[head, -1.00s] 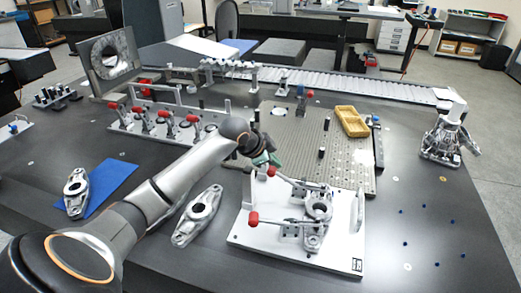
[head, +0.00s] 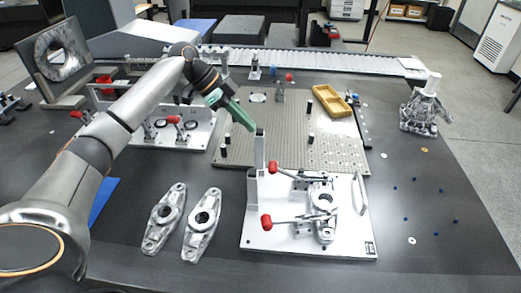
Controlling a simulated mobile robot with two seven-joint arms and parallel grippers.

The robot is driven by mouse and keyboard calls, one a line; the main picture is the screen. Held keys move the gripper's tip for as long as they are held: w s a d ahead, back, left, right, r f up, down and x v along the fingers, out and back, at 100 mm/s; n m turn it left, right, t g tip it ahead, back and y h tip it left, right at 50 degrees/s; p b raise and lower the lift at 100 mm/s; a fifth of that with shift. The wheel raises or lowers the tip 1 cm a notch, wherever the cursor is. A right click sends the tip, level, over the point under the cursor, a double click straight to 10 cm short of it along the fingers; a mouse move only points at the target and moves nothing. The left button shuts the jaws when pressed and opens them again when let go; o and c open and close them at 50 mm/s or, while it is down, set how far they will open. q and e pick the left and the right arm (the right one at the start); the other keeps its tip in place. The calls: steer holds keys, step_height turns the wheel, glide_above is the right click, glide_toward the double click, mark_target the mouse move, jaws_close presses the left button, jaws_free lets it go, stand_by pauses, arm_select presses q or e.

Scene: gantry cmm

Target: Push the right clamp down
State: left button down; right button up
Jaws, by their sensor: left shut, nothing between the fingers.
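The white fixture plate (head: 285,242) holds a metal casting (head: 323,201) between two toggle clamps. The far clamp's red handle tip (head: 272,167) and the near clamp's red handle tip (head: 266,222) both point left, with their levers lying low. I cannot tell from the picture which of them is the right clamp. My right gripper is out of view.
Two loose castings, one (head: 164,219) and another (head: 201,226), lie left of the plate. A perforated plate (head: 290,150) with a yellow tray (head: 331,101) is behind. A fixture with red-handled clamps (head: 155,130) is beyond my left arm. The right table is mostly clear.

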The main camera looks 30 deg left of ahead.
arm_select(q)
glide_above(270, 165)
step_height(270, 165, down, 7)
steer(key=shift+f, duration=0.2)
step_height(270, 165, down, 2)
steer(key=shift+s+a+f, duration=0.1)
steer(key=shift+a+f, duration=0.05)
steer(key=shift+f, duration=0.1)
steer(key=shift+a+f, duration=0.1)
steer(key=shift+f, duration=0.65)
